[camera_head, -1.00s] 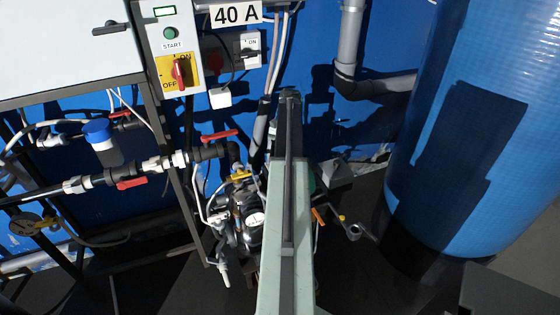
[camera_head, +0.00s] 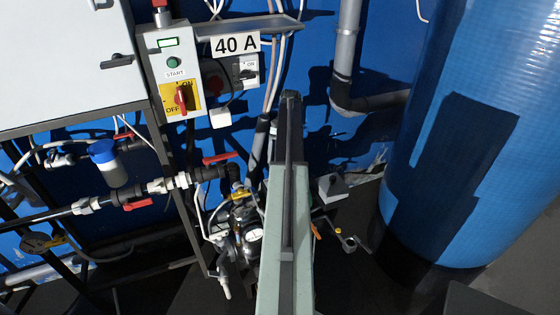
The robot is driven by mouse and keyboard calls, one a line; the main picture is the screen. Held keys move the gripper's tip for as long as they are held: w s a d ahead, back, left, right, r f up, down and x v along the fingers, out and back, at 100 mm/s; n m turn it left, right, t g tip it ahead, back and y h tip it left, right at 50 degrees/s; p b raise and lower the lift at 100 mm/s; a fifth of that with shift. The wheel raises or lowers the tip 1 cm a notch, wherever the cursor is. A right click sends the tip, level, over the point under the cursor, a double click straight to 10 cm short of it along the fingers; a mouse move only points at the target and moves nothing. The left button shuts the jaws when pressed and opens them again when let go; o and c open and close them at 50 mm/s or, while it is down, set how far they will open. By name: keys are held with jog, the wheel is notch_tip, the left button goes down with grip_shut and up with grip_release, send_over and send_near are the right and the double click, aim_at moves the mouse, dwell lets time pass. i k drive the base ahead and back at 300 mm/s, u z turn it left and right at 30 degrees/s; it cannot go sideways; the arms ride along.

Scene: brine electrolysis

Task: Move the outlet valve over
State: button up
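Several valves show on the pipework left of my arm, and I cannot tell which is the outlet valve. One has a red lever (camera_head: 220,158) on the dark pipe nearest my arm. A second red lever (camera_head: 137,204) sits lower left on the same pipe run. A third red lever (camera_head: 124,136) is farther back, partly hidden. A yellow handle (camera_head: 240,195) sits above a round gauge (camera_head: 253,235). My pale green arm rises through the middle and hides part of what is behind it. I cannot make out my gripper or its fingers.
A control box (camera_head: 172,75) with a red switch hangs above the pipes, beside a white cabinet (camera_head: 60,60). A blue-capped filter (camera_head: 106,160) stands on the left. A large blue tank (camera_head: 425,195) fills the right. Dark floor (camera_head: 345,285) lies between arm and tank.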

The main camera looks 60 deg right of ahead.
aim_at(206, 160)
jog(key=k, duration=1)
